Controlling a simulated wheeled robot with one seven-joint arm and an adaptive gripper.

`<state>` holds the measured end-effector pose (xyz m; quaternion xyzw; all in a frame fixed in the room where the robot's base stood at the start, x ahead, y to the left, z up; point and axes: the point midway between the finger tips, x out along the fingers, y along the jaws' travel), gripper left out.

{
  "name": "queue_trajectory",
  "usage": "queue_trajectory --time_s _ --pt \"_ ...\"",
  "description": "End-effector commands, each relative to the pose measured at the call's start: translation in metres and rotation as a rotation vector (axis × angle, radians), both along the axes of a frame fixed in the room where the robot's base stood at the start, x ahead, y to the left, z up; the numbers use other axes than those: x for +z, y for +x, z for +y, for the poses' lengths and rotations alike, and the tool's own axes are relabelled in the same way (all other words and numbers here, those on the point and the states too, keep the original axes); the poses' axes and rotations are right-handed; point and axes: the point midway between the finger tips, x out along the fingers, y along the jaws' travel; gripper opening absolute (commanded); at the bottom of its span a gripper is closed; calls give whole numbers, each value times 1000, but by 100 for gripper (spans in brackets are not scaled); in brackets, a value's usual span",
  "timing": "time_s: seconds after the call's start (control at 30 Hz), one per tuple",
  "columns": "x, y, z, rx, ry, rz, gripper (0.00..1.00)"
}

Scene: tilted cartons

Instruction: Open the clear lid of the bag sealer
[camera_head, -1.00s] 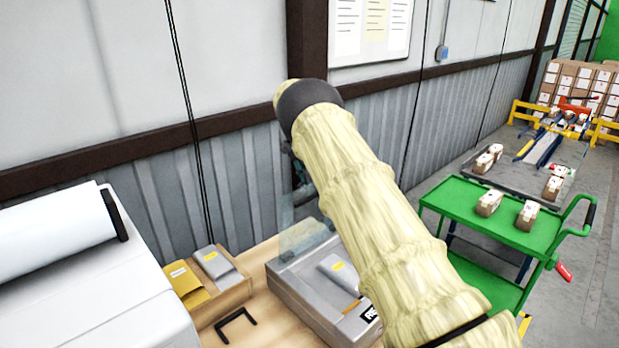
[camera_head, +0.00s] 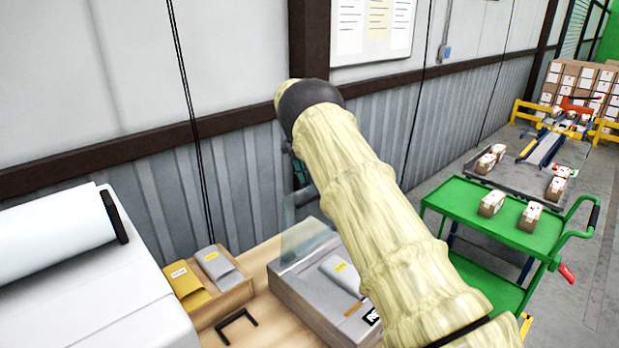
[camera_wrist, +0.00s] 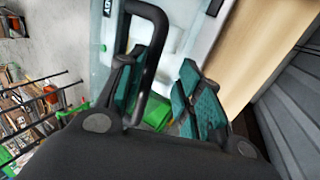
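The grey bag sealer (camera_head: 310,296) stands on the wooden bench, partly hidden by my arm. Its clear lid (camera_head: 306,247) is raised, tilted up at the back left edge of the sealer. A grey pouch (camera_head: 342,272) with a yellow label lies on the sealer. In the wrist view, my gripper (camera_wrist: 172,88) has its teal-padded fingers apart. A black bar handle (camera_wrist: 157,40) runs beside the left finger; whether it touches is unclear. The pale sealer (camera_wrist: 178,35) shows beyond the fingers. In the head view my gripper is mostly hidden behind my arm.
A wooden tray (camera_head: 228,300) holds yellow and grey pouches, with a black handle (camera_head: 237,327) before it. A white machine with a roll (camera_head: 60,240) stands at left. The wall is close behind the bench. A green cart (camera_head: 463,197) with cartons stands right.

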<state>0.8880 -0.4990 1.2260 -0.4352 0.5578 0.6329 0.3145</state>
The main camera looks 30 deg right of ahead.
Motion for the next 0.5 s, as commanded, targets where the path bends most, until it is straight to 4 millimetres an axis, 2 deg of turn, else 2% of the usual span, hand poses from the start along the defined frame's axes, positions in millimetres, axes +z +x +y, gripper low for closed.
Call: queue_trajectory --time_s 0.23,0.5 --pt "8 5 1 1 0 -3 33" --pt "41 20 3 0 0 -3 33"
